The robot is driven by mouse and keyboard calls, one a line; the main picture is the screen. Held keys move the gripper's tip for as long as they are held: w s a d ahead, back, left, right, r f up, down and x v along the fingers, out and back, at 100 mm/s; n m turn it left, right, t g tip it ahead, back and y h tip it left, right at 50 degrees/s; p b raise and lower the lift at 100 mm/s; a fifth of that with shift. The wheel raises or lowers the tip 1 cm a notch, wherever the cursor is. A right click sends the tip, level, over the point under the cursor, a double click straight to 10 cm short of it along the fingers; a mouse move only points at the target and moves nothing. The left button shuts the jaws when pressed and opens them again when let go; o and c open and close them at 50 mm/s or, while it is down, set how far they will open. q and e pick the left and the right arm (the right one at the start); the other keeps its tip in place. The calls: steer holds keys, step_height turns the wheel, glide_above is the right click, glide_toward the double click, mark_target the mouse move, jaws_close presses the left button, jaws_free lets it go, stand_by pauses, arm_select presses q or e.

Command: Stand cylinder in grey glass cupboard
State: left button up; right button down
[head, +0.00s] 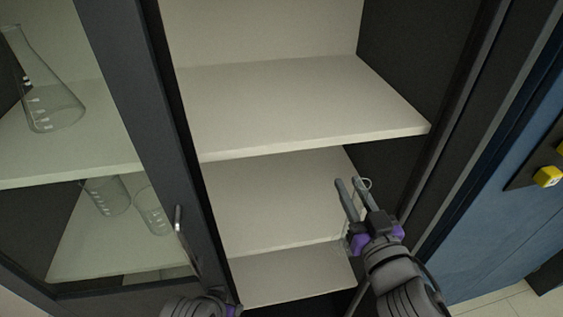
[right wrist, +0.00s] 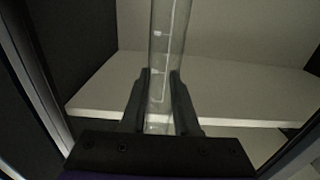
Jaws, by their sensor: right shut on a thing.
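The grey cupboard (head: 160,120) fills most of the head view. Its right half is open, showing pale shelves, among them an upper shelf (head: 290,105) and a middle one (head: 280,205). My right gripper (head: 353,183) is shut on the clear glass cylinder (right wrist: 168,40).
Behind the left glass door, a conical flask (head: 50,100) stands on the upper shelf and beakers (head: 108,195) stand lower. The door has a metal handle (head: 178,220). A blue cabinet (head: 500,210) stands at the right. The open shelves look empty.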

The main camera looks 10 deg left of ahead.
steer(key=x, duration=1.9)
step_height(320, 180, down, 7)
steer(key=shift+w+a+b, duration=0.2)
steer(key=shift+w+b, duration=0.2)
steer(key=shift+f, duration=0.1)
steer(key=c, duration=0.7)
jaws_free()
steer(key=shift+o, duration=0.2)
